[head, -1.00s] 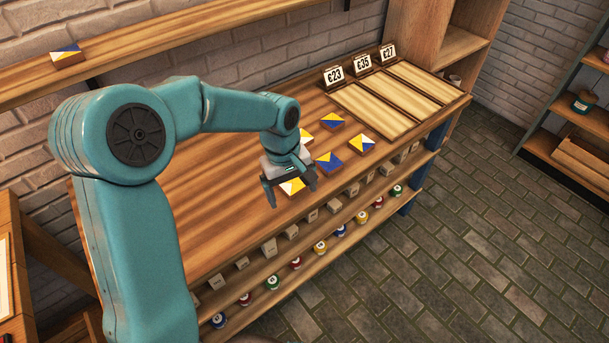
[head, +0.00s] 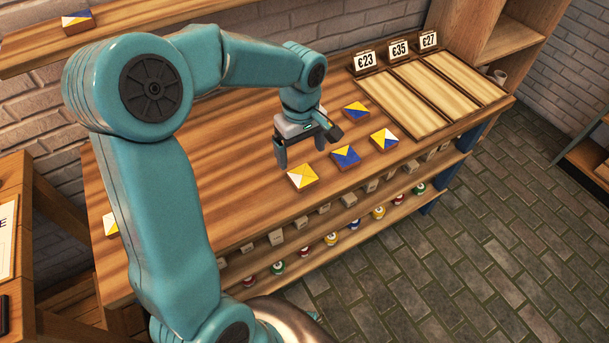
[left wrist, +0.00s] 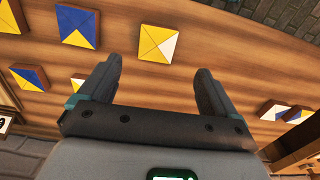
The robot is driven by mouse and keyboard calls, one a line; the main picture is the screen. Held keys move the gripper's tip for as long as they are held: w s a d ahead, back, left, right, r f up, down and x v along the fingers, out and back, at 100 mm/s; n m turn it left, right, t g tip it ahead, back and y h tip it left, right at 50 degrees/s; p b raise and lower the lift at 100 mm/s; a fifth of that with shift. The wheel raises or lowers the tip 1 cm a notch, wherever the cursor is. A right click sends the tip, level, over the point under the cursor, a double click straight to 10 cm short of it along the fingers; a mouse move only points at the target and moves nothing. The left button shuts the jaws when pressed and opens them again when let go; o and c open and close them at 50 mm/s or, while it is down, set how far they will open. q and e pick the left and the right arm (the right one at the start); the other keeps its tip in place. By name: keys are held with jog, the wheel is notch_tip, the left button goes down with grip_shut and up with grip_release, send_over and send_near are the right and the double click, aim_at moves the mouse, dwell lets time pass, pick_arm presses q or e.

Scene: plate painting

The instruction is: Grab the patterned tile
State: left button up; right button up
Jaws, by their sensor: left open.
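Several square tiles with coloured triangles lie on the wooden workbench; I cannot tell which one the task means. A yellow and white tile (head: 302,177) is closest to my left gripper (head: 305,154). The gripper is open and empty, its fingers pointing down behind this tile, apart from it. In the left wrist view the same tile (left wrist: 158,43) shows beyond the open fingers (left wrist: 155,85), roughly centred between them. A blue and yellow tile (head: 345,156), a yellow, white and blue tile (head: 384,138) and another yellow and blue tile (head: 356,109) lie to its right. My right gripper is out of view.
A tile at the left (head: 112,223) is partly hidden by my arm. Another tile (head: 76,20) sits on the wall shelf. Price signs (head: 398,49) stand behind empty wooden trays (head: 430,93). Blocks and paint pots (head: 330,239) line the lower shelves. The bench middle is clear.

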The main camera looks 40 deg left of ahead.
aim_at(303, 175)
pick_arm(q)
jog(key=f, duration=0.8)
jog(key=shift+w+f, duration=0.2)
jog(key=shift+f, duration=0.2)
jog(key=shift+c, duration=0.3)
jog(key=c, duration=1)
jog(key=shift+c, duration=0.8)
jog(key=shift+r, duration=0.15)
